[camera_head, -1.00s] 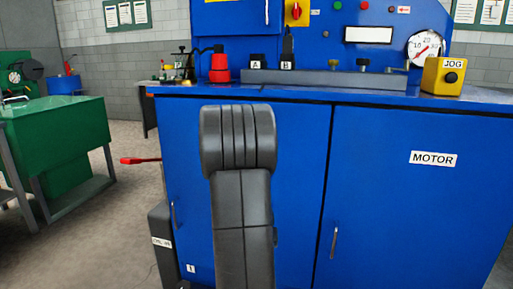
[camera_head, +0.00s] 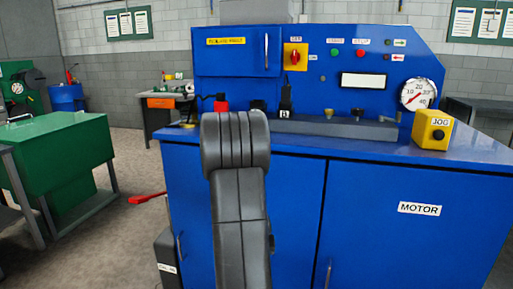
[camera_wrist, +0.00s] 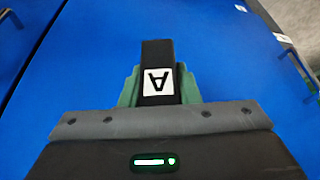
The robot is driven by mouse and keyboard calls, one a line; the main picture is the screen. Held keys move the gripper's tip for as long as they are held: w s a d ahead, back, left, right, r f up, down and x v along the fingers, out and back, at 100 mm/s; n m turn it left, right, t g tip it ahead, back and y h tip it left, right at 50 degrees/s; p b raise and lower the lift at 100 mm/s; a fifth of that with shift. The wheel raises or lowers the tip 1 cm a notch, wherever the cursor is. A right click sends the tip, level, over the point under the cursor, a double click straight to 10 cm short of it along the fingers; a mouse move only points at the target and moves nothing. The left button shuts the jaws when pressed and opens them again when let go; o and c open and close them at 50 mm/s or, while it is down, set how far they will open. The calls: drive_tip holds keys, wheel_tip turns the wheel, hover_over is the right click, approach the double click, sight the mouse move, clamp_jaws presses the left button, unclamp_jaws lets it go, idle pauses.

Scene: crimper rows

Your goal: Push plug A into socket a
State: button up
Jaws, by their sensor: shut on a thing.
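Plug A (camera_wrist: 157,55) is a black block with a white label bearing the letter A, upside down in the wrist view. My gripper (camera_wrist: 158,86) is shut on it, with green fingers on both sides. The plug's far end points up the picture, in front of blue surfaces. In the head view my arm stands in front of the blue bench, and my gripper and plug A are hidden. I cannot pick out socket a in either view.
The blue bench (camera_head: 420,255) carries a grey rail (camera_head: 340,127), a black piece labelled B (camera_head: 285,108), a red piece (camera_head: 221,103), a yellow JOG box (camera_head: 433,130) and a gauge (camera_head: 418,94).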

wheel_tip(320, 180, up, 16)
drive_tip(key=w+p, duration=0.1)
drive_tip(key=p, duration=1.6)
drive_tip(key=shift+w, duration=0.15)
